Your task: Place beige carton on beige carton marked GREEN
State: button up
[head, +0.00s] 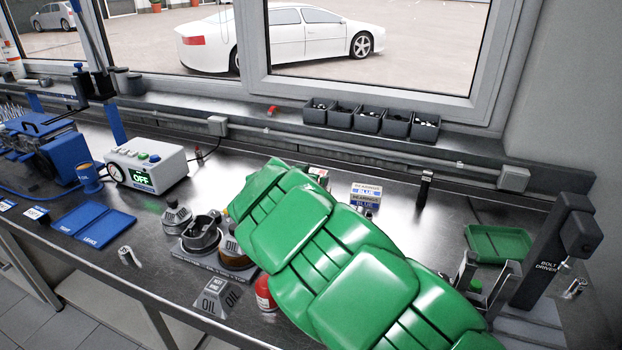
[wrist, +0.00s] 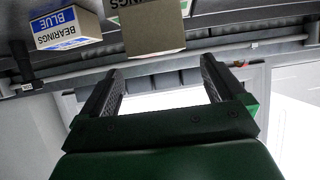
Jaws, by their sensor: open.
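In the head view, beige cartons labelled BEARINGS BLUE (head: 366,192) stand on the bench right of my green arm, apparently one on another. In the wrist view, a BEARINGS BLUE carton (wrist: 66,29) is at the upper left. Another beige carton (wrist: 153,30) is at the top centre, cut off by the frame. A green-edged white strip shows beside it; its colour word is not readable. My gripper (wrist: 160,72) is open, with nothing between its fingers, and apart from both cartons in the picture.
Small dark bins (head: 370,119) line the window ledge. A green tray (head: 498,243) and the bolt driver (head: 550,255) stand at the right. An oil stand (head: 213,295), a piston-like part (head: 202,233) and a red can (head: 264,294) are near my arm. Blue trays (head: 93,224) lie left.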

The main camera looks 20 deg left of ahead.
jog(key=v, duration=0.7)
jog(key=shift+d, duration=0.1)
dwell(0.4)
